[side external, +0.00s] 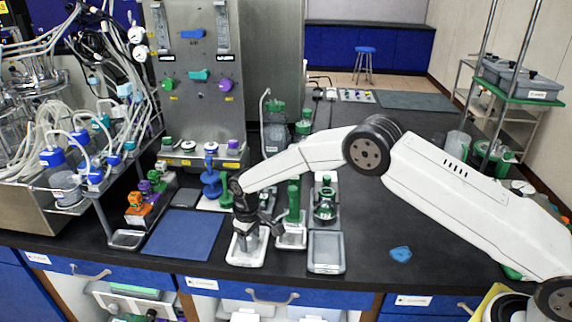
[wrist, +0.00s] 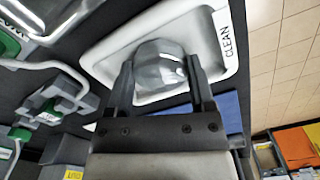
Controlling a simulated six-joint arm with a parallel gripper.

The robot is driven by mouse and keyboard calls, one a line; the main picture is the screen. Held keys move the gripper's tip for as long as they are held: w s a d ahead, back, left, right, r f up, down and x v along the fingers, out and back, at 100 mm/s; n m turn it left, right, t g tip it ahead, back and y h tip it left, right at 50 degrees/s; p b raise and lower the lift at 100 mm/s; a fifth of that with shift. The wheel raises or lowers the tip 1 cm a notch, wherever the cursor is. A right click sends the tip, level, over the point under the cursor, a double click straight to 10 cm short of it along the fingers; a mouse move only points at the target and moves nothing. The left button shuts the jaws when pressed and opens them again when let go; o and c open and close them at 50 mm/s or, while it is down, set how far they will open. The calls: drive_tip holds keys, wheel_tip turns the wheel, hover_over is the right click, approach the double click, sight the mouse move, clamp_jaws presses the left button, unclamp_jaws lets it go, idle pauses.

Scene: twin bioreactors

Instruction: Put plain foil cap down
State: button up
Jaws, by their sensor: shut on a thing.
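The plain foil cap (wrist: 160,66) is a dull silver, faceted piece between the two dark fingers of my gripper (wrist: 159,62) in the wrist view. My gripper is shut on it. Behind the cap lies a white tray marked CLEAN (wrist: 101,62). The cap is over the tray's middle; I cannot tell whether it touches the tray floor. In the side view my gripper (side external: 247,229) points down over the same white tray (side external: 238,259) near the bench's front edge, and the cap is hard to make out there.
A blue mat (side external: 180,236) lies left of the tray. A grey tray (side external: 326,254) lies to its right. A green-topped stand (side external: 293,205) and a flask with green parts (side external: 325,203) stand close behind on the right. A crumpled blue piece (side external: 400,254) lies farther right on open bench.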

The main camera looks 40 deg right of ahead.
sight(250, 240)
drive_tip(key=shift+f, duration=0.1)
drive_tip(key=o, duration=1.2)
drive_tip(key=shift+c, duration=0.2)
wheel_tip(250, 240, up, 12)
idle(0.5)
drive_tip(key=s+d+r+m, duration=0.1)
drive_tip(key=s+d+r, duration=0.35)
drive_tip(key=d, duration=0.25)
drive_tip(key=s+d+f+m+t, duration=0.1)
drive_tip(key=s+d, duration=0.2)
drive_tip(key=s, duration=0.9)
drive_tip(key=s+d+m+t, duration=0.1)
drive_tip(key=s+d, duration=0.3)
drive_tip(key=s, duration=0.8)
drive_tip(key=shift+s+f+m+t, duration=0.3)
drive_tip(key=shift+f+m, duration=0.1)
drive_tip(key=shift+m, duration=0.4)
